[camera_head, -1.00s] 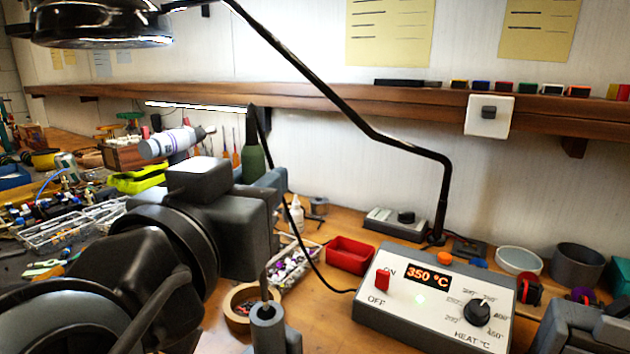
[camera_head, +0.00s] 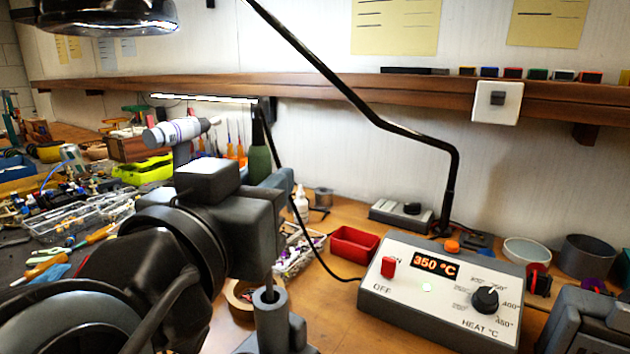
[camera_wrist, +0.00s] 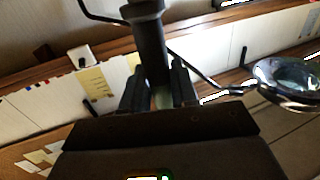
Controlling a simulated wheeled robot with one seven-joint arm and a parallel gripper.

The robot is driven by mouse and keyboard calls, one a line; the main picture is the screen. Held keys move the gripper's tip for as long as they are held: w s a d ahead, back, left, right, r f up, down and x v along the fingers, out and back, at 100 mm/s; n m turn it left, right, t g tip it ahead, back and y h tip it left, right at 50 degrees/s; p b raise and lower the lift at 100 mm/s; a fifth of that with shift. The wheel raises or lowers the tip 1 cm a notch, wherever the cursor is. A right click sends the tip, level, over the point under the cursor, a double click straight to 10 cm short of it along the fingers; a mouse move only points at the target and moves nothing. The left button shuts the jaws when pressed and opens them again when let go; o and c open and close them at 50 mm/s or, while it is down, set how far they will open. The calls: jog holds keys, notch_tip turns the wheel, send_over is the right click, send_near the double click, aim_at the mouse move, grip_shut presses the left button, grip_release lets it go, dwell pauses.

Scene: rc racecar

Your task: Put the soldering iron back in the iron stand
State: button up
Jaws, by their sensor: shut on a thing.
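The soldering iron has a green handle (camera_head: 259,158) that stands upright beyond my gripper (camera_head: 262,195) in the head view. Its black cord runs from the top. My gripper is shut on the iron; the fingertips are mostly hidden behind its grey body. In the wrist view, a dark upright cylinder (camera_wrist: 151,50), seemingly part of the iron, shows between the fingers (camera_wrist: 158,88).
The soldering station (camera_head: 440,290) reads 350 °C, right of the stand. A red tray (camera_head: 354,245) and a roll of tape (camera_head: 238,298) are close by. A black lamp arm (camera_head: 380,120) crosses above. Parts trays (camera_head: 75,220) fill the left side.

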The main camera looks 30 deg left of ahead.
jog(key=shift+f+b, duration=2.4)
jog(key=shift+f, duration=0.55)
jog(key=shift+f+b, duration=0.35)
jog(key=shift+f, duration=0.1)
jog(key=shift+d+f, duration=0.1)
jog(key=shift+f, duration=0.1)
jog(key=shift+r, duration=0.2)
jog(key=shift+w+d+r+p, duration=0.1)
jog(key=shift+r+p, duration=0.75)
jog(key=shift+r, duration=0.35)
jog(key=shift+w+r+p, duration=0.1)
jog(key=shift+r+p, duration=0.75)
jog(key=shift+r, duration=0.6)
jog(key=shift+s+a+r+p, duration=0.1)
jog(key=shift+r+p, duration=0.6)
jog(key=shift+r, duration=0.1)
jog(key=shift+s+a+r+p, duration=0.1)
jog(key=shift+r+p, duration=0.55)
jog(key=shift+r, duration=0.15)
jog(key=shift+s, duration=0.1)
